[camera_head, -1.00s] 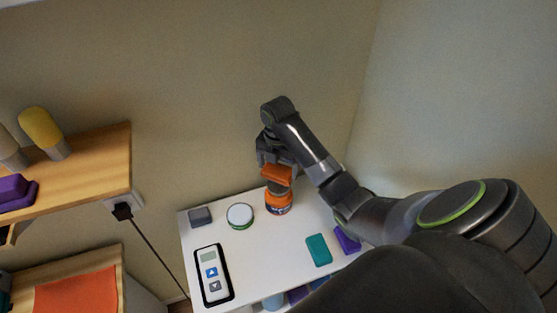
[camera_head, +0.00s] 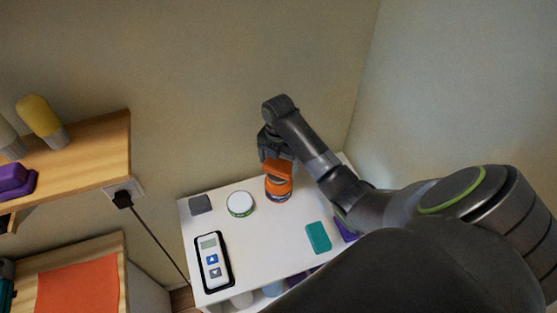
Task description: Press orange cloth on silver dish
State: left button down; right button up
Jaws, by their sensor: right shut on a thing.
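My right gripper (camera_head: 274,155) is shut on a small orange block-like thing, which I take to be the orange cloth (camera_head: 278,167). It holds this right over an orange jar (camera_head: 279,193) with a greyish top, at the back of the white table. The cloth hides part of that top, and I cannot tell whether they touch. I see no clear silver dish; the greyish top under the cloth is the nearest match. My left gripper is not in view.
The white table (camera_head: 262,240) also bears a round white-lidded tin (camera_head: 240,204), a grey block (camera_head: 201,204), a handheld device (camera_head: 212,257), a teal block (camera_head: 318,237) and a purple block (camera_head: 346,229). A wooden shelf (camera_head: 95,160) stands left. An orange sheet (camera_head: 80,287) lies lower left.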

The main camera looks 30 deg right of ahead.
aim_at(279, 164)
jog(key=shift+f+b, duration=0.5)
jog(key=shift+f, duration=0.55)
dwell(0.9)
dwell(0.4)
jog(key=shift+r+p, duration=0.55)
jog(key=shift+r, duration=3.05)
jog(key=shift+f, duration=0.1)
